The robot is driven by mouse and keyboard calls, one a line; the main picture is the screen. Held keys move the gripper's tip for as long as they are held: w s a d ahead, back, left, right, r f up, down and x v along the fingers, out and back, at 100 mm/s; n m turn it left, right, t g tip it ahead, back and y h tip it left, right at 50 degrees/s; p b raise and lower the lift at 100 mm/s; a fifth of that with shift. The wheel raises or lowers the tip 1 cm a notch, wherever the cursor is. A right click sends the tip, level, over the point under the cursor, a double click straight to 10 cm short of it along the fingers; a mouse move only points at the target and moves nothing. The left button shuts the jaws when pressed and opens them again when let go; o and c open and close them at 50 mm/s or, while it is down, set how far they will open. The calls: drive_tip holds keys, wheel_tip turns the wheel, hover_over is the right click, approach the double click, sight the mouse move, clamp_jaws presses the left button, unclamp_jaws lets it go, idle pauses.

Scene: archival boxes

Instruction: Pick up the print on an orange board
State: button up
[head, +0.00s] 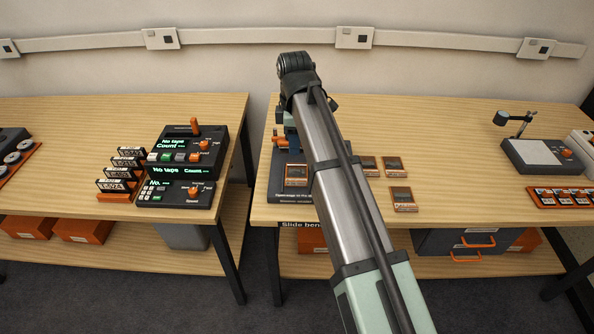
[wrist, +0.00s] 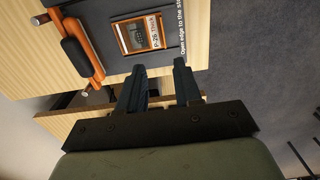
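A small print on an orange board (wrist: 139,34), with a white label that seems to read "P-26 Thick", lies flat on a dark grey base in the wrist view. In the head view an orange-edged print (head: 296,174) lies on the dark base at the left of the right-hand table. My gripper (wrist: 160,66) is open, with nothing between its two dark fingers. Its fingertips point toward the print's label end, apart from it in the picture.
More orange-edged prints (head: 403,199) lie on the wood right of my arm. An orange handle with a black grip (wrist: 77,50) stands beside the print. A lamp device (head: 541,156) is at the right. Bare tabletop (head: 450,150) lies between.

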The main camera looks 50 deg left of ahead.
approach(298, 178)
drive_tip(key=shift+s+d+f, duration=0.35)
drive_tip(key=shift+s+f, duration=0.05)
drive_tip(key=shift+s, duration=0.2)
drive_tip(key=shift+s+d+f, duration=0.3)
drive_tip(key=shift+s+f, duration=0.05)
drive_tip(key=shift+s, duration=0.2)
drive_tip(key=shift+d+f, duration=0.25)
drive_tip(key=shift+f, duration=0.85)
drive_tip(key=shift+d+f, duration=0.2)
drive_tip(key=shift+f, duration=1.35)
clamp_jaws()
